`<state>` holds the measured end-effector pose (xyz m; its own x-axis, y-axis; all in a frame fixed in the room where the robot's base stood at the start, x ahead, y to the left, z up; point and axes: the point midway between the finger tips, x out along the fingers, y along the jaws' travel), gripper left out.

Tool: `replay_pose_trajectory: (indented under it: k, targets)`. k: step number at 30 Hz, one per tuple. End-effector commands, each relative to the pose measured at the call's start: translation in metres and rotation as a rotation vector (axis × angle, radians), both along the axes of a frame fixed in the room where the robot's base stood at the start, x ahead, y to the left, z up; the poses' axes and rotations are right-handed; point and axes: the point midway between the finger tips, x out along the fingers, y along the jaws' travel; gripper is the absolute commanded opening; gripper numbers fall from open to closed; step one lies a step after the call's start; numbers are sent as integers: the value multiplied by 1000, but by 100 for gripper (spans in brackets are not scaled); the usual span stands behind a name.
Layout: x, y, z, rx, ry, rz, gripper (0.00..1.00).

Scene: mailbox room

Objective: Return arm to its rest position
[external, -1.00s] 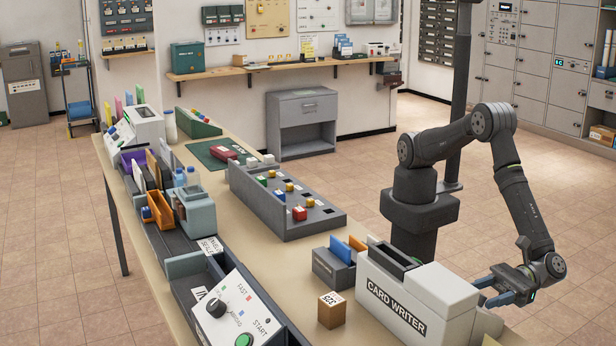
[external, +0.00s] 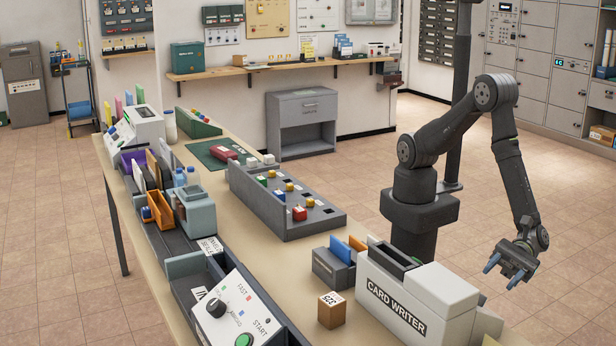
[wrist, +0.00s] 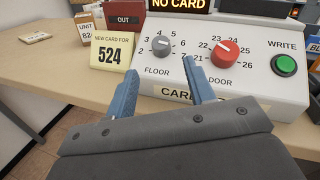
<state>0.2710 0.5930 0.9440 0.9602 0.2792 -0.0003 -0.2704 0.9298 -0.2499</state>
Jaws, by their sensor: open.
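My gripper (external: 506,268) is open and empty at the right in the external view, with its blue fingers apart. It hangs in the air to the right of the card writer (external: 405,299), clear of it. In the wrist view, my gripper (wrist: 155,80) has its two blue fingers spread in front of the card writer panel (wrist: 228,58). That panel has a grey floor knob (wrist: 161,46), a red door knob (wrist: 225,52), a green write button (wrist: 284,65) and a "NO CARD" display (wrist: 180,4). A yellow sign (wrist: 108,50) reads "NEW CARD FOR 524".
The long table (external: 275,270) holds a grey tray of coloured blocks (external: 262,209), a brown "325" box (external: 331,311), a holder with blue and orange cards (external: 333,271) and a panel with a start button (external: 240,310). The floor (external: 570,290) to the right is clear.

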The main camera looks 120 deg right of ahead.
Motion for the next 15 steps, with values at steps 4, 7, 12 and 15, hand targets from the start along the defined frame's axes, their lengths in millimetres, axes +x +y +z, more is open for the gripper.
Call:
replay_pose_trajectory:
  k: [4,7,12,15]
  targets:
    - [-30,-7,0,0,0,4,49]
    - [-45,-12,0,-1,-1,2,49]
    - [-63,-18,0,0,-1,0,49]
    - [-68,-19,0,0,0,-1,49]
